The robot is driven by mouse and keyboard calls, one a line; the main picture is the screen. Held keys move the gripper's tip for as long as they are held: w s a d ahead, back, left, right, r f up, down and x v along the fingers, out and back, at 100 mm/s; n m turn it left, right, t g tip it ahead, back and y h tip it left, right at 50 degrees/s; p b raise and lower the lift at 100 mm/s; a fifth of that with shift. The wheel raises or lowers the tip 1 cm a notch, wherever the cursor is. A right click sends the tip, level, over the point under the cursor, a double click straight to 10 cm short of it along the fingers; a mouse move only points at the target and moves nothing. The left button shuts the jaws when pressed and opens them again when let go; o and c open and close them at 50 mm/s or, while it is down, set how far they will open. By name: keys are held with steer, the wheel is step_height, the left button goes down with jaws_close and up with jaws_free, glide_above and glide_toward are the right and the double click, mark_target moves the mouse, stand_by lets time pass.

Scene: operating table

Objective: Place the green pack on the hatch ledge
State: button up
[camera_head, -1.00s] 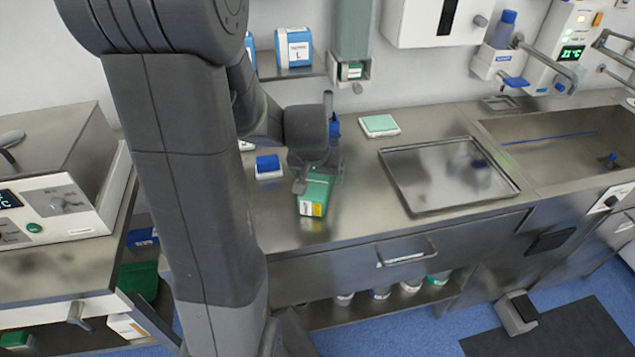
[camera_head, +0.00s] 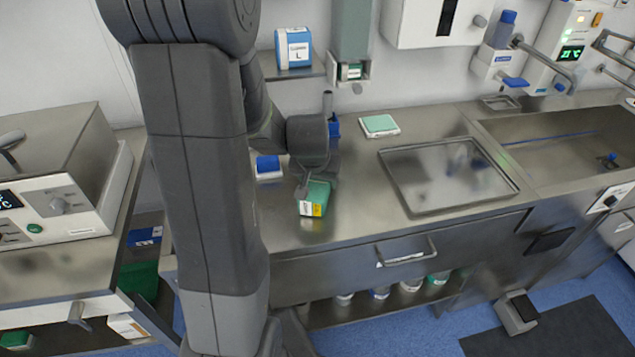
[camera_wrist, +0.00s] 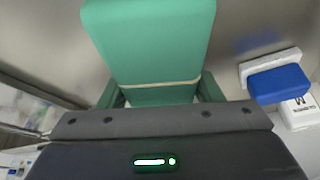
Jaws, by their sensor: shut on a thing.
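The green pack (camera_head: 314,198), with a white and yellow label on its front end, is at the left part of the steel counter. My gripper (camera_head: 304,186) is shut on it from behind and above. In the wrist view the green pack (camera_wrist: 150,45) fills the top middle, with a pale band across it, between the two green-looking fingers of my gripper (camera_wrist: 160,92). A reflection shows on the counter below the pack; I cannot tell whether it touches the counter. No ledge is clearly recognisable as the hatch ledge.
A blue-and-white block (camera_head: 268,167) sits left of my gripper. A green-topped pad (camera_head: 380,125) lies behind, and a steel tray (camera_head: 450,174) to the right. A wall shelf (camera_head: 290,72) holds a box marked L (camera_head: 293,48). A wall chute (camera_head: 352,35) has a green pack at its bottom.

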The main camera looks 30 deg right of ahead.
step_height(320, 180, up, 10)
steer(key=shift+f, duration=0.15)
stand_by(0.4)
